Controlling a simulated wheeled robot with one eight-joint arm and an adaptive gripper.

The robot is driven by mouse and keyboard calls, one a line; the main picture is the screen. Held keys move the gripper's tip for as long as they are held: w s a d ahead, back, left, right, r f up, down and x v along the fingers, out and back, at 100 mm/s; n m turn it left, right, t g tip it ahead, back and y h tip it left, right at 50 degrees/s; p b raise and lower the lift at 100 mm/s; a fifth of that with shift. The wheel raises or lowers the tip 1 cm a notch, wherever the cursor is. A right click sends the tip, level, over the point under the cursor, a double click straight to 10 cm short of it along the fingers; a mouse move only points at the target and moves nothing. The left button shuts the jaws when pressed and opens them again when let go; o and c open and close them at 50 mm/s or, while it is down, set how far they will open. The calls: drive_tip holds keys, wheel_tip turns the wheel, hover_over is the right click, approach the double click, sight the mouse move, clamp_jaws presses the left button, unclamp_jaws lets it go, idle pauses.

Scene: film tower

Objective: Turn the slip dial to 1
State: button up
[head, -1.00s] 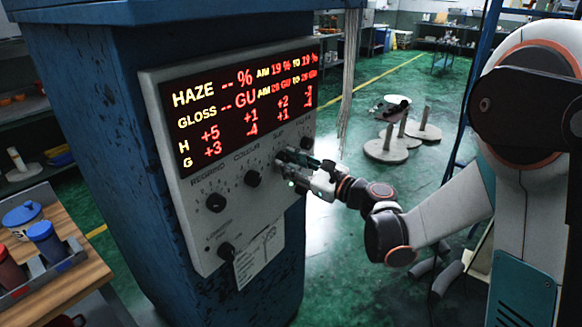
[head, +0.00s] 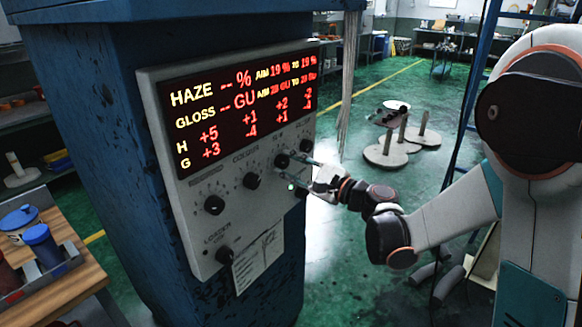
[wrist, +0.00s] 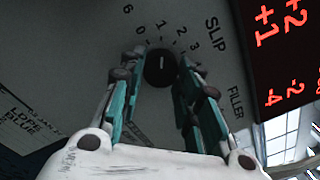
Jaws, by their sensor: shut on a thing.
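The slip dial (wrist: 160,68) is a round black knob on the grey control panel (head: 205,250), with numbers in an arc around it and the word SLIP beside it. Its pale mark points towards the 1 in the wrist view. In the head view the dial (head: 282,160) is the dark knob right of the colour dial (head: 251,181). My gripper (wrist: 160,62) has one teal finger on each side of the dial and is shut on it; finger contact is hard to see. In the head view my gripper (head: 291,168) reaches the panel from the right.
The red display (head: 240,105) is above the dials. The filler dial (head: 306,145) is close on the right, and another dial (head: 214,204) is lower left. A wooden bench (head: 75,275) with blue pots stands at left.

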idle(0.3)
drive_tip(key=o, duration=1.1)
drive_tip(key=shift+c, duration=0.2)
drive_tip(key=v, duration=1.2)
drive_tip(key=shift+a, duration=0.1)
